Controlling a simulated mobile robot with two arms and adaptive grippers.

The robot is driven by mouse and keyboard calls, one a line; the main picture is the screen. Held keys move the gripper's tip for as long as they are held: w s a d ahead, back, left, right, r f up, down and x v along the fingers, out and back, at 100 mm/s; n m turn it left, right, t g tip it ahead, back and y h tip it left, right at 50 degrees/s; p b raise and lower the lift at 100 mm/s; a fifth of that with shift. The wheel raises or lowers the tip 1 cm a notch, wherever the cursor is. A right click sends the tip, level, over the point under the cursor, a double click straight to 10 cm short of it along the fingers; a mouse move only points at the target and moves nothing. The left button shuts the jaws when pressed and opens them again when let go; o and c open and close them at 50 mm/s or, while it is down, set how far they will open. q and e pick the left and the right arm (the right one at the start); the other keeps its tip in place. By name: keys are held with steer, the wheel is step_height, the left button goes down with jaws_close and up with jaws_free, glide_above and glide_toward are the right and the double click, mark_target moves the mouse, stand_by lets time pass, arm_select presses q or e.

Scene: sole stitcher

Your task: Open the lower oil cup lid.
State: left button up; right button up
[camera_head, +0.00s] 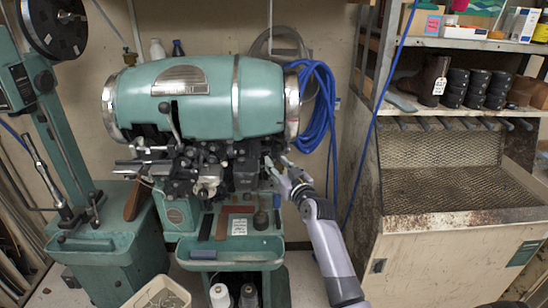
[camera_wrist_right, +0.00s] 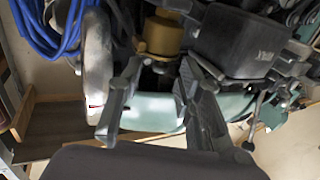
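The green sole stitcher (camera_head: 200,100) stands at the middle left of the head view, with dark mechanism parts under its drum. My right gripper (camera_head: 277,165) reaches up to the right side of this mechanism. In the right wrist view its two fingers (camera_wrist_right: 160,72) are apart, with nothing held between them. A brass-coloured cylinder (camera_wrist_right: 164,36), which may be the oil cup, lies just beyond the fingertips. I cannot tell whether a finger touches it. No lid can be told apart clearly, and the cup is not distinct in the head view. My left gripper is not in view.
A dark box-shaped part (camera_wrist_right: 238,40) sits close beside the brass cylinder. A tool tray (camera_head: 235,252) lies below the mechanism. A shelf unit with a mesh bench (camera_head: 450,188) stands at right.

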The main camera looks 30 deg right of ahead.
mark_target(275, 162)
steer(key=shift+w+d, duration=0.15)
steer(key=shift+w, duration=0.6)
steer(key=shift+w+d, duration=0.1)
steer(key=shift+w, duration=0.6)
steer(key=shift+c, duration=0.3)
jaws_close()
